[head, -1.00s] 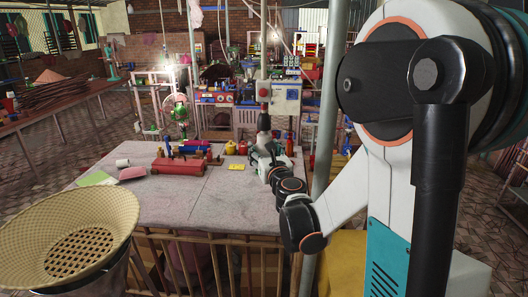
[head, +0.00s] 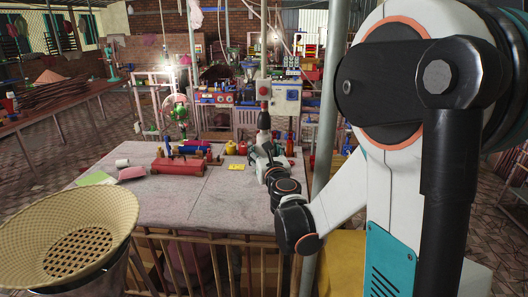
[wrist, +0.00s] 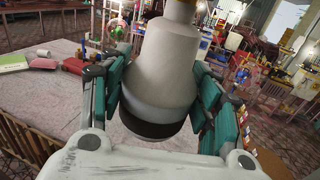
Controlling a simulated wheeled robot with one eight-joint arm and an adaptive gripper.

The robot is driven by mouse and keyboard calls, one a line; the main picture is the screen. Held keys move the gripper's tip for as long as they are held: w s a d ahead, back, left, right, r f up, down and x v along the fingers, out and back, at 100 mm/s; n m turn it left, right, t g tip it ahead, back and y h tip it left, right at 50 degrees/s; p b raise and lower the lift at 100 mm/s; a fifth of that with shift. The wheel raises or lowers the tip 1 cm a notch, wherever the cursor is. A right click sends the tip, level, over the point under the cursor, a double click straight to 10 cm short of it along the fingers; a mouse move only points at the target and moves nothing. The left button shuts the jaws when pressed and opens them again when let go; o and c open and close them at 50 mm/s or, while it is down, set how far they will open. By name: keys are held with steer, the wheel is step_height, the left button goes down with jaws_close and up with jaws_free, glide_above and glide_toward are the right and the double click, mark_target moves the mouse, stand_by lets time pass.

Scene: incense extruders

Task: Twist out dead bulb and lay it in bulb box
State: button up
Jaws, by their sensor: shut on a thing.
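My gripper (wrist: 160,95) is shut on a pale bulb-shaped thing (wrist: 165,60), which I take to be the dead bulb. Its neck points up, with a brass-coloured bit at the top edge of the wrist view. A grey and black band rings its wide lower end, near my palm. Whether the bulb still touches a socket is unclear. I cannot pick out the bulb box for certain.
The pale table (head: 170,208) holds a red toolbox-like thing (head: 178,166), a small yellow item (head: 237,167) and several bottles. A woven basket (head: 70,235) stands at front left. A grey post (head: 328,100) rises right of my gripper.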

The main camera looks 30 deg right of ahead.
steer(key=shift+f, duration=0.15)
stand_by(0.5)
steer(key=shift+f+b, duration=2.45)
